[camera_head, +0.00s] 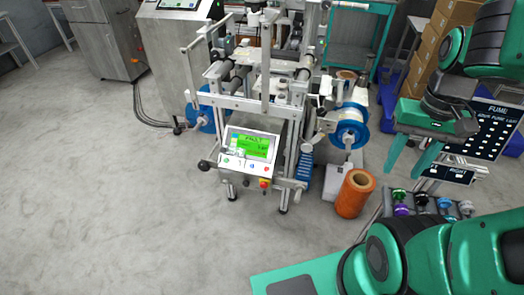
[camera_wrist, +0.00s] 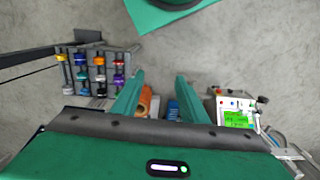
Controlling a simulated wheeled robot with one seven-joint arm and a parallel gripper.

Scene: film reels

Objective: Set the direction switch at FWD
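The machine's control panel (camera_head: 248,152) has a green screen and a row of small knobs and buttons below it, with a red one (camera_head: 264,184) at its lower right. The direction switch and its setting are too small to tell. The panel also shows at the right of the wrist view (camera_wrist: 236,102). My gripper (camera_head: 402,172) is right of the panel and well apart from it. Its two green fingers are spread with nothing held between them, as the wrist view (camera_wrist: 160,77) also shows.
An orange roll (camera_head: 355,194) stands on the floor right of the machine. Blue-flanged reels (camera_head: 349,133) sit on the machine's side. A rack of coloured spools (camera_wrist: 97,70) and a dark "FUME" board (camera_head: 497,127) are near my arm. The floor at left is clear.

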